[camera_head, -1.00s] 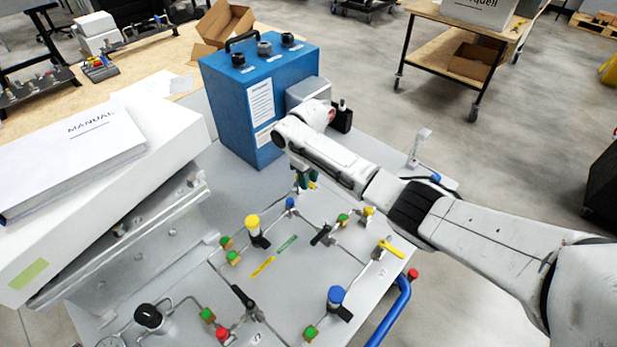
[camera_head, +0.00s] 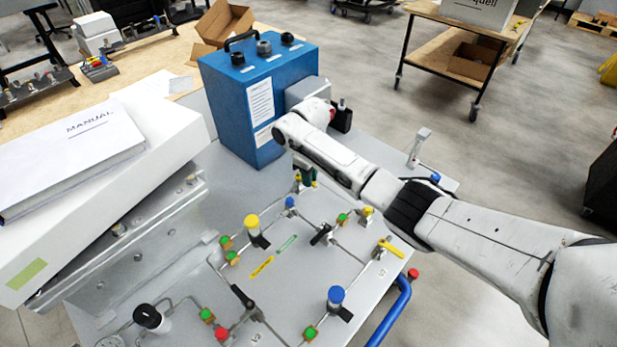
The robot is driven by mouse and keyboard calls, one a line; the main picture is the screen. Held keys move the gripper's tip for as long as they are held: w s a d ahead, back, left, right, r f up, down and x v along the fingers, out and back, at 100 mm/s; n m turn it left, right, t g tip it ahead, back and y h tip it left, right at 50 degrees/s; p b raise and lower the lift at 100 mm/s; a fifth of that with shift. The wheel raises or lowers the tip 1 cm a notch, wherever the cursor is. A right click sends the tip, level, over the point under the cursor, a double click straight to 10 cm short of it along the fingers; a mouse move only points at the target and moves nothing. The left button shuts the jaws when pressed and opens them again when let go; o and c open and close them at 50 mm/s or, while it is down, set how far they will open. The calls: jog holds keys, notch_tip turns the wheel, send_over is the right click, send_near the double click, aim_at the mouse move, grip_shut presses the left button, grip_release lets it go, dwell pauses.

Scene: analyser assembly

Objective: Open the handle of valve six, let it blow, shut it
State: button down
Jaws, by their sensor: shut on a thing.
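The grey valve panel (camera_head: 215,285) carries several valves, coloured caps and thin pipes. My gripper (camera_head: 307,179) is at the panel's back edge, mostly hidden under my wrist. A yellow lever (camera_head: 391,249) and black levers (camera_head: 321,235) sit nearer on the panel, apart from my gripper.
A blue box (camera_head: 258,105) stands just behind my gripper. A white case (camera_head: 110,205) with a manual (camera_head: 70,160) on it leans at the left. A blue hose (camera_head: 394,312) curves at the panel's right edge. The floor to the right is mostly open.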

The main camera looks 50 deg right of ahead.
jog(key=n, duration=0.2)
jog(key=d+n+b, duration=0.1)
jog(key=shift+w+d+f+n, duration=0.1)
jog(key=shift+w+n, duration=0.15)
jog(key=shift+n, duration=0.05)
jog(key=n+b, duration=0.1)
jog(key=n, duration=0.1)
jog(key=w+d+n+b, duration=0.1)
jog(key=n, duration=0.1)
jog(key=shift+d+n, duration=0.1)
jog(key=shift+n, duration=0.2)
jog(key=n, duration=0.1)
jog(key=w+n+b, duration=0.1)
jog(key=n+b, duration=0.1)
jog(key=n, duration=0.1)
jog(key=shift+w+d, duration=0.25)
jog(key=shift+d, duration=0.05)
jog(key=shift+w+d+n+b, duration=0.1)
jog(key=shift+w+n+b, duration=0.2)
jog(key=shift+n+b, duration=0.45)
jog(key=shift+w+n+b, duration=0.25)
jog(key=shift+n+b, duration=0.1)
jog(key=shift+n, duration=0.8)
jog(key=c, duration=1.1)
grip_release()
jog(key=shift+r, duration=0.2)
